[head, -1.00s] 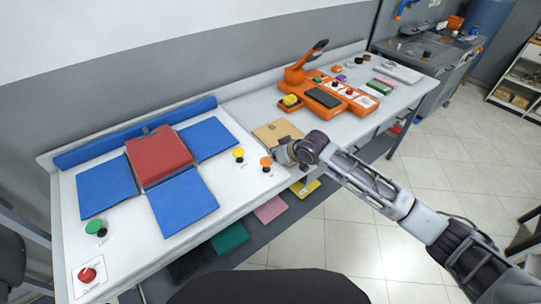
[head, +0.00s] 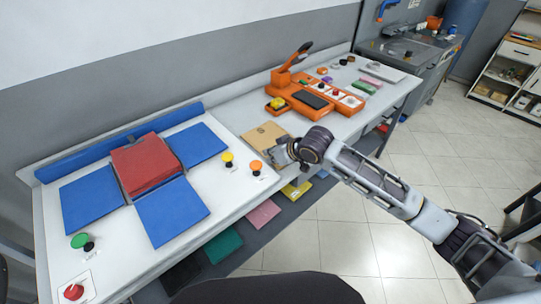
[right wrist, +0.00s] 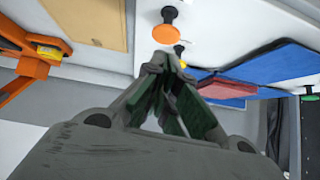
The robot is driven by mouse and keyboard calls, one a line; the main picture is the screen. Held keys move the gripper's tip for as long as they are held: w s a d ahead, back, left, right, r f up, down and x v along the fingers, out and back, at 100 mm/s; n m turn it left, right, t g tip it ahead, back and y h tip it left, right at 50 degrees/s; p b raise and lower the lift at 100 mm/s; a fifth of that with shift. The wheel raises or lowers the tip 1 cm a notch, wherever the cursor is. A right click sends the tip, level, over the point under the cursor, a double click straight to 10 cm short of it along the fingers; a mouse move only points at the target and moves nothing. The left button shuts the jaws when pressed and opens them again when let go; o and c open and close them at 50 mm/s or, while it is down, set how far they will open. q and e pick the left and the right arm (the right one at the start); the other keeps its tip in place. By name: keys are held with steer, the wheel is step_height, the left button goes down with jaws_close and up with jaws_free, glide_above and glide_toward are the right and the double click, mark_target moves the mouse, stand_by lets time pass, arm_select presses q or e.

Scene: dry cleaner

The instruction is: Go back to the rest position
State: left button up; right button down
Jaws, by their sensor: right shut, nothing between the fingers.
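My right gripper (head: 284,152) is shut and empty over the front edge of the white table, beside the brown board. In the right wrist view its fingertips (right wrist: 162,62) meet just below the orange button. My right arm stretches in from the lower right. My left gripper is not in view. The orange button (head: 256,166) and the yellow button (head: 227,159) stand on the white table (head: 110,235), left of the gripper. The red folded board (head: 148,163) sits amid blue panels (head: 172,211).
An orange press machine (head: 310,97) stands beyond the gripper, with a brown board (head: 264,138) before it. A green button (head: 80,241) and a red button (head: 74,291) are at the near left. Coloured sheets (head: 222,246) lie on a lower shelf. The tiled floor at right is clear.

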steer(key=shift+s, duration=0.1)
steer(key=s+f, duration=0.5)
steer(key=s, duration=0.5)
steer(key=s+d+f+m+g+h, duration=0.2)
steer(key=s+d+f+h, duration=0.15)
steer(key=s+d, duration=0.55)
steer(key=s+d+f+m+g+h, duration=0.2)
steer(key=s+d+f+m, duration=0.15)
steer(key=s+d, duration=0.45)
step_height(320, 180, down, 33)
steer(key=s, duration=0.3)
steer(key=s+d+f+g, duration=0.1)
steer(key=s+d+f, duration=0.1)
steer(key=s+f, duration=0.8)
steer(key=s+d+f+n+g, duration=0.1)
steer(key=s+d+f, duration=0.1)
steer(key=s+f, duration=0.8)
steer(key=shift+s, duration=1.15)
stand_by(0.4)
